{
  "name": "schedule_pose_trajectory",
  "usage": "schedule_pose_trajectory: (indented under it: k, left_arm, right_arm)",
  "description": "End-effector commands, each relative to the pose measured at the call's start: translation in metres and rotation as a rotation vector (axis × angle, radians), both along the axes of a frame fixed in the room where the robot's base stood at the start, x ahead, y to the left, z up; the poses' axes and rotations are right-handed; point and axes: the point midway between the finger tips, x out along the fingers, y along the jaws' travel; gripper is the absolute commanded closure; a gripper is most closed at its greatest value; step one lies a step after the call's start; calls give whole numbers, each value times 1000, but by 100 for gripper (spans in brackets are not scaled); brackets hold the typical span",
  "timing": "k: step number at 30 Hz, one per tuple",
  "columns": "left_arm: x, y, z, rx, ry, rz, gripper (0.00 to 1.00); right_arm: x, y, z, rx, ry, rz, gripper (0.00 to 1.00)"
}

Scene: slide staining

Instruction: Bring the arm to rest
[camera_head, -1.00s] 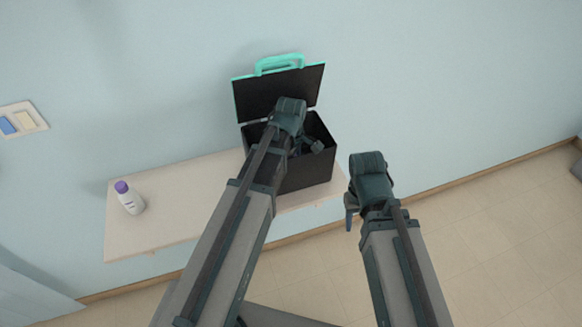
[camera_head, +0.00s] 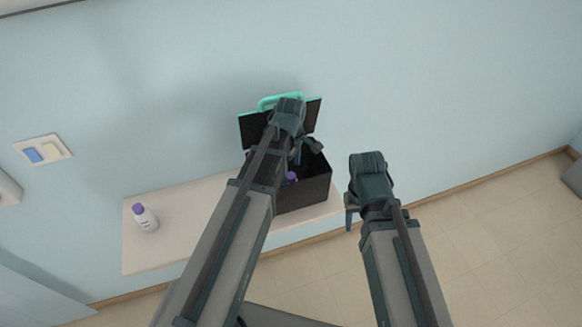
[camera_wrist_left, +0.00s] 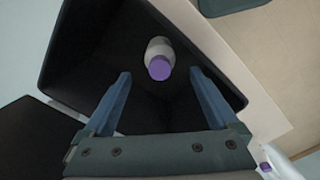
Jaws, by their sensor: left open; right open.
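My left gripper (camera_wrist_left: 160,95) is open over the black box in the left wrist view, and nothing is between its two blue fingers. In the head view the left gripper (camera_head: 303,150) is partly hidden by its own arm above the box. A white bottle with a purple cap (camera_wrist_left: 160,62) stands inside the box, beyond the fingertips. Its purple cap also shows in the head view (camera_head: 291,177). My right gripper (camera_head: 350,217) is open and empty to the right of the box, off the shelf.
The black box (camera_head: 308,194) has its lid (camera_head: 255,130) with a green handle raised against the wall. A switch plate (camera_head: 43,151) is on the wall.

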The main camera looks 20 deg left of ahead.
Motion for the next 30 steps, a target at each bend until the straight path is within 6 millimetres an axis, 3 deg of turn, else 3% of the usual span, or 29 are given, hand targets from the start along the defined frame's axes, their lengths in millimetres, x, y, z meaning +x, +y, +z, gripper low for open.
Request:
schedule_pose_trajectory:
  k: [3, 20, 30]
  left_arm:
    - [0, 0, 10, 0, 0, 0, 7]
    - [0, 0, 10, 0, 0, 0, 7]
    - [0, 0, 61, 0, 0, 0, 7]
  right_arm:
    - [0, 0, 10, 1, 0, -2, 50]
    - [0, 0, 10, 1, 0, -2, 50]
    - [0, 0, 61, 0, 2, -5, 50]
